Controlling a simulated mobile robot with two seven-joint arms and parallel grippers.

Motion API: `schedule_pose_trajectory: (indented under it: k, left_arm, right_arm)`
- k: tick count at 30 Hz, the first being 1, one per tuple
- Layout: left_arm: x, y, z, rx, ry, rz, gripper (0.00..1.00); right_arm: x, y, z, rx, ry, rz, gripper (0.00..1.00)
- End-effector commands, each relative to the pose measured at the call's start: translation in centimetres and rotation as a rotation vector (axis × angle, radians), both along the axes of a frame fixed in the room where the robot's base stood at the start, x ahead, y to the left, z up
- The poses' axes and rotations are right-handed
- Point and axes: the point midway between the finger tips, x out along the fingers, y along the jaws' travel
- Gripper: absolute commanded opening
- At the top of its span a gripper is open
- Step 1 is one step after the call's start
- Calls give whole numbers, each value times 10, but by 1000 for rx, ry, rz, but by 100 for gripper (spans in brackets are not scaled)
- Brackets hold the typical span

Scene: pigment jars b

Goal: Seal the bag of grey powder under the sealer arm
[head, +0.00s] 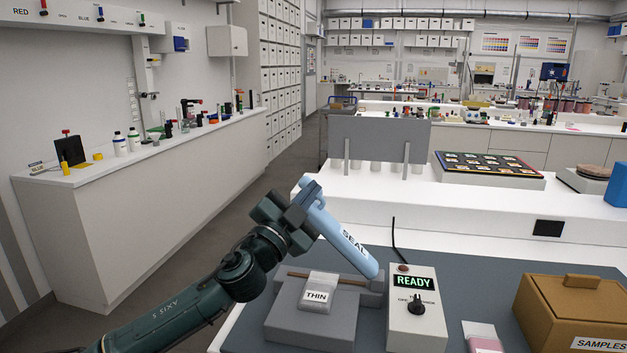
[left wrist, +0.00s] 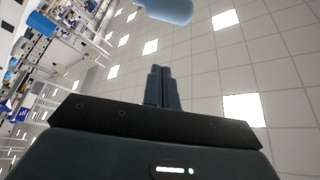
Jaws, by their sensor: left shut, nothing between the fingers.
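The light blue sealer arm (head: 340,232), marked SEAL, stands raised and tilted above the grey sealer base (head: 290,322). Its free end also shows in the left wrist view (left wrist: 172,9). A small pale grey bag (head: 318,288), labelled THIN, lies on the base across a brown strip (head: 298,275). My left gripper (head: 296,205) is shut and empty beside the upper end of the sealer arm. In the left wrist view its fingers (left wrist: 162,86) are together, with the arm's end past their tips. Contact with the arm cannot be told. My right gripper is out of view.
A control box (head: 415,325) showing READY, with a dial, stands right of the sealer. Further right are a pink-and-white packet (head: 482,338) and a brown SAMPLES box (head: 575,310). A grey panel (head: 378,140) and a colour tray (head: 488,165) stand behind.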

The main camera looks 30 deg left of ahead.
Motion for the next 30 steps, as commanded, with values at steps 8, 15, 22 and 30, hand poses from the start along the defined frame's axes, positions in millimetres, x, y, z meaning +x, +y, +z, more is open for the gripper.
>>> schedule_pose_trajectory:
  k: [8, 15, 22, 30]
  left_arm:
    - [52, -6, 24, 0, -2, 1, 0]
    - [56, 13, -2, 1, 3, 2, 0]
    - [56, 21, -9, -1, 2, 0, 0]
    - [56, 21, -9, 0, 1, 0, 0]
  right_arm:
    - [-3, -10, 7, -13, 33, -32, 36]
    - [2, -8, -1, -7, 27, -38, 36]
    - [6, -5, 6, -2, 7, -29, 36]
    - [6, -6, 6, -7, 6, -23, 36]
